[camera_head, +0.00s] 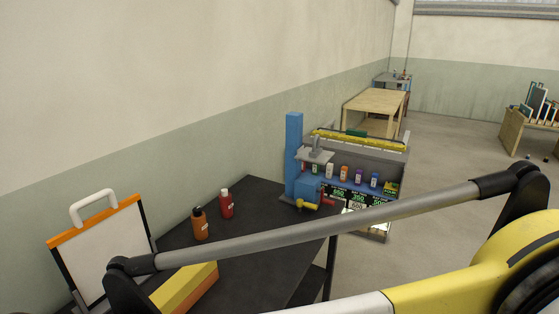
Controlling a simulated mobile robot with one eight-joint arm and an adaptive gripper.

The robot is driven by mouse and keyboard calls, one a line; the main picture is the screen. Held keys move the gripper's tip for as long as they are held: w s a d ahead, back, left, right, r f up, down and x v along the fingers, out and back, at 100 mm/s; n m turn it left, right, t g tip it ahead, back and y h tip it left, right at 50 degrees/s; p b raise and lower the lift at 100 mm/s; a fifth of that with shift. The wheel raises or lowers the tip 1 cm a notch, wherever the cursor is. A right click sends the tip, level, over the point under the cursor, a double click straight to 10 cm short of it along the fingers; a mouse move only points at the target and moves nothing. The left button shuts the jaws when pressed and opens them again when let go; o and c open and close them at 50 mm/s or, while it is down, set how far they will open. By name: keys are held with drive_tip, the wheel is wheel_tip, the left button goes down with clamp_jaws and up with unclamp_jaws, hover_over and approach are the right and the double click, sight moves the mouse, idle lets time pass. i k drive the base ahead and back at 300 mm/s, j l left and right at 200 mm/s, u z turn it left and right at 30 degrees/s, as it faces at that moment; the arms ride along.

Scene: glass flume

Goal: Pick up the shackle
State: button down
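I cannot make out the shackle with certainty. A small grey upright piece (317,143) stands on the grey plate of a blue column stand (294,150) at the far end of the dark table; it is too small to tell whether it is a shackle. My arm crosses the lower part of the view and hides part of the table. My gripper is not in view.
The dark table (262,255) holds an orange bottle (200,224), a red bottle (226,205), a white-handled board (108,250) and a yellow-orange block (190,287). Beyond are a shelf unit with small bottles (352,160) and a wooden table (375,101). Open floor lies right.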

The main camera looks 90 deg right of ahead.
sight(316, 151)
drive_tip(key=z, duration=3.35)
